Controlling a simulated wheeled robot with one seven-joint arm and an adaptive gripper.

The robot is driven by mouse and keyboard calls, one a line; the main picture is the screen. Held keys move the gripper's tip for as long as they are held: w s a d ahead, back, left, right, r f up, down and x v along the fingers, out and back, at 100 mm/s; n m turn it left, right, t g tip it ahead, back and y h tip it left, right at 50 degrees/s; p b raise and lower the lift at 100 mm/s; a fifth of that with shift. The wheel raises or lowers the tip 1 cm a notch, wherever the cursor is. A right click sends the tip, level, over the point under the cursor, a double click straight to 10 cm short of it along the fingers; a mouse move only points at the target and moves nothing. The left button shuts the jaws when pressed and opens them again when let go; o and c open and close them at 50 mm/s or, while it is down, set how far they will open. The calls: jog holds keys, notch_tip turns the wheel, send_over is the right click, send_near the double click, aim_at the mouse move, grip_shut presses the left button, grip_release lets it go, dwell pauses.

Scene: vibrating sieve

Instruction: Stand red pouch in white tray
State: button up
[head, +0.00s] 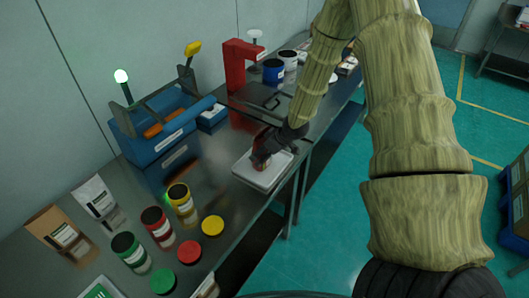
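The white tray (244,176) lies on the metal table near its front edge, in the middle of the head view. A small red thing with a pale label, which looks like the red pouch (259,163), is at the tray's far left part. My gripper (264,156) comes down from the upper right and its dark fingers are around the red pouch, seeming shut on it. The fingers hide much of the pouch. I cannot tell whether its base touches the tray.
A blue sieve machine (165,140) stands behind left. A red stand (235,66) is behind the tray. Brown (60,235) and white (95,197) pouches stand far left. Bare table lies left of the tray.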

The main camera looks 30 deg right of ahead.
dwell(0.3)
jog(key=b+v, duration=0.1)
jog(key=v, duration=1.1)
jog(key=shift+b, duration=0.3)
jog(key=shift+r, duration=0.1)
dwell(1.5)
